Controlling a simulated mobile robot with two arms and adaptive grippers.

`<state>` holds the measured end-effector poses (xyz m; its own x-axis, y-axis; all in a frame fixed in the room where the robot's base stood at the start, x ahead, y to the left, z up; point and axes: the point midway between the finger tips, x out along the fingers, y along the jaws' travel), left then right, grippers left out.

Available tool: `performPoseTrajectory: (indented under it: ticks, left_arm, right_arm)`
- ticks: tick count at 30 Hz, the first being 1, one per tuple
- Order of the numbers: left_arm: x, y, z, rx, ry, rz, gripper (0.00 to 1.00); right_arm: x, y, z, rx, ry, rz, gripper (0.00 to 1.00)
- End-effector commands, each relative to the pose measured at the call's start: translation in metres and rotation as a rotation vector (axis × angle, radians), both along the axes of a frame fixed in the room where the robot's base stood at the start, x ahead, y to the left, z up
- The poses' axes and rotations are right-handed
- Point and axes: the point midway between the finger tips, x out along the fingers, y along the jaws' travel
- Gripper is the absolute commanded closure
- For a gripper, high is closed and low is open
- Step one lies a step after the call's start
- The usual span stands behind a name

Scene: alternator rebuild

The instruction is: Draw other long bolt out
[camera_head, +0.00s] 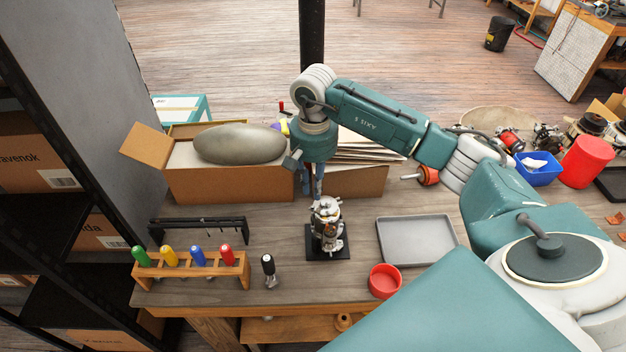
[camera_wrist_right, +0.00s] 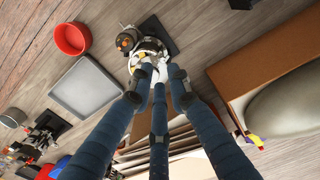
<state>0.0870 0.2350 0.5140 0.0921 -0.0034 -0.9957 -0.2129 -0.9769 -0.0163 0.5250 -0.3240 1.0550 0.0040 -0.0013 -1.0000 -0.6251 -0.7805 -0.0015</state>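The alternator (camera_head: 326,228) stands upright on a dark square base plate (camera_head: 341,254) on the workbench. It also shows in the right wrist view (camera_wrist_right: 126,41), just beyond the fingertips. My right gripper (camera_head: 317,190) reaches down from above to the top of the alternator. I cannot make out a long bolt clearly at the tips, and contact with the alternator cannot be told. My left gripper is not in view.
A grey tray (camera_head: 417,263) and red bowl (camera_head: 384,281) lie right of the alternator. A screwdriver rack (camera_head: 190,271), black-handled tool (camera_head: 268,266) and black stand (camera_head: 160,236) are to the left. A cardboard box (camera_head: 228,186) with a grey oval object (camera_head: 240,143) stands behind.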

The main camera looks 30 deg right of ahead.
Motion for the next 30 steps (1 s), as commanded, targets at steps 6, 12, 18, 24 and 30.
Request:
performPoseTrajectory:
  ticks: [6,12,18,24,30]
  left_arm:
    - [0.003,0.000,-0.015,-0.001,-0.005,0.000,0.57]
    - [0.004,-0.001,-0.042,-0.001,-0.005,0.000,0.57]
    - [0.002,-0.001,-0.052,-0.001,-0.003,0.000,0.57]
    - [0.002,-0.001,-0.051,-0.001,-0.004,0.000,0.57]
    - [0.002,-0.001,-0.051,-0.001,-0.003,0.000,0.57]
  right_arm:
    - [-0.001,0.001,-0.031,0.001,0.003,0.001,0.83]
    - [0.001,0.000,-0.056,0.001,-0.001,0.000,0.83]
    - [0.000,0.000,-0.065,0.001,0.001,-0.001,0.83]
    - [0.000,0.000,-0.064,0.001,0.000,-0.001,0.83]
    - [0.000,0.000,-0.064,0.001,0.001,0.000,1.00]
